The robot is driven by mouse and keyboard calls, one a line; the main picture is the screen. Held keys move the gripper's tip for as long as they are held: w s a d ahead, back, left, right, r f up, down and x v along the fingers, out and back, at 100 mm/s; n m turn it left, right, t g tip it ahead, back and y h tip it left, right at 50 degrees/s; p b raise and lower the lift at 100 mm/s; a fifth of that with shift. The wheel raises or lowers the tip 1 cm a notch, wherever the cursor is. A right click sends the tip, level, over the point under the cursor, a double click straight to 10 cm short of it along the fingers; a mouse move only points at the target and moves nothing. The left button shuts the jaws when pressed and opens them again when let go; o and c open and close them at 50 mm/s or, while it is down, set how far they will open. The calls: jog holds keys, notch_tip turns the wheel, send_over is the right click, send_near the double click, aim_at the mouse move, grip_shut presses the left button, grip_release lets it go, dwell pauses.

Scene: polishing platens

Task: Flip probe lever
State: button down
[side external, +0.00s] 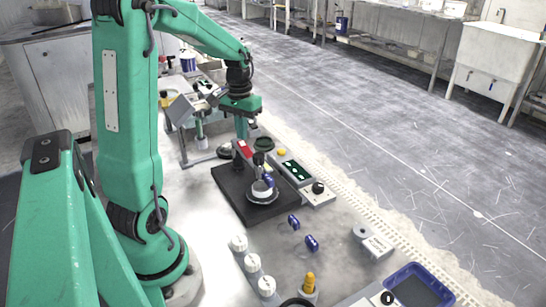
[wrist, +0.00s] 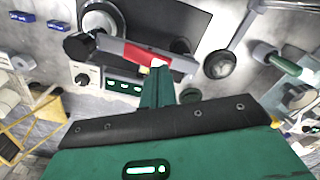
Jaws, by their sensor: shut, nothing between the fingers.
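The probe lever appears to be the grey bar with a red section (wrist: 148,55) and a black end (wrist: 79,46) in the wrist view. In the side view its red part (side external: 244,149) shows above the black base plate (side external: 228,187). A round white piece (side external: 261,189) on a metal dish sits on the plate under the black end; it also shows in the wrist view (wrist: 101,20). My gripper (side external: 241,136) is shut and empty. In the wrist view its fingertips (wrist: 157,68) overlap the bar's edge beside the red section. I cannot tell whether they touch it.
A control box with green displays (side external: 295,168) and a black knob stands right of the plate. Small blue blocks (side external: 312,243), white knobs (side external: 253,263) and a blue tray (side external: 415,285) lie nearer the front. A metal stand (side external: 185,112) is behind. Bench surface left of the plate is clear.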

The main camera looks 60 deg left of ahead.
aim_at(244, 146)
jog(key=shift+f, duration=1)
dwell(0.8)
jog(key=shift+r, duration=3.55)
jog(key=s+d+r+m+t, duration=0.1)
jog(key=s+d+m+t, duration=0.1)
jog(key=d, duration=0.5)
jog(key=s+d+r+m+t, duration=0.1)
jog(key=s+d+m, duration=0.1)
jog(key=d, duration=0.6)
jog(key=s+d+r+m+t, duration=0.1)
jog(key=s+d+m+t, duration=0.1)
jog(key=s+d, duration=0.2)
jog(key=d, duration=0.3)
jog(key=shift+s+d+r+t, duration=0.2)
jog(key=shift+s+r+t, duration=0.1)
jog(key=shift+r, duration=0.1)
